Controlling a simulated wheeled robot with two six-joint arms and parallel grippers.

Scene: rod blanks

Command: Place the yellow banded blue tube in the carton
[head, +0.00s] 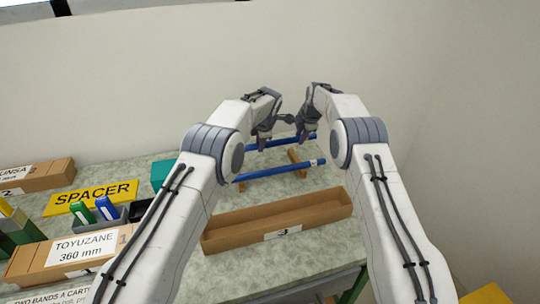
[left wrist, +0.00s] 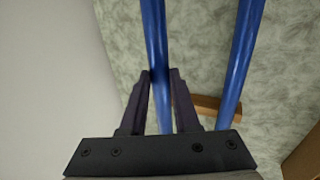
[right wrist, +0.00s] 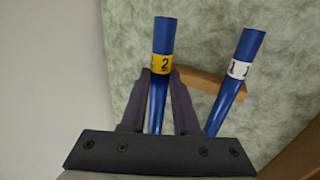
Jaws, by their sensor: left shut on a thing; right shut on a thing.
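The yellow banded blue tube (head: 281,142) is the farther of two blue tubes at the back of the table. Its yellow band (right wrist: 162,65), marked 2, shows in the right wrist view near one end. My left gripper (head: 265,146) is shut on this tube, which runs between its fingers in the left wrist view (left wrist: 155,60). My right gripper (head: 306,138) is shut on it close to the yellow band. I cannot tell whether the tube is clear of its supports. The open carton (head: 225,240) is a long, empty-looking cardboard box in front of the tubes.
A white banded blue tube (head: 275,171) lies parallel in front, across wooden supports (head: 296,158). At left are a yellow SPACER sign (head: 92,197), a TOYUZANE box (head: 35,262), another box (head: 45,176) and a bin with green and blue items. A wall stands behind.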

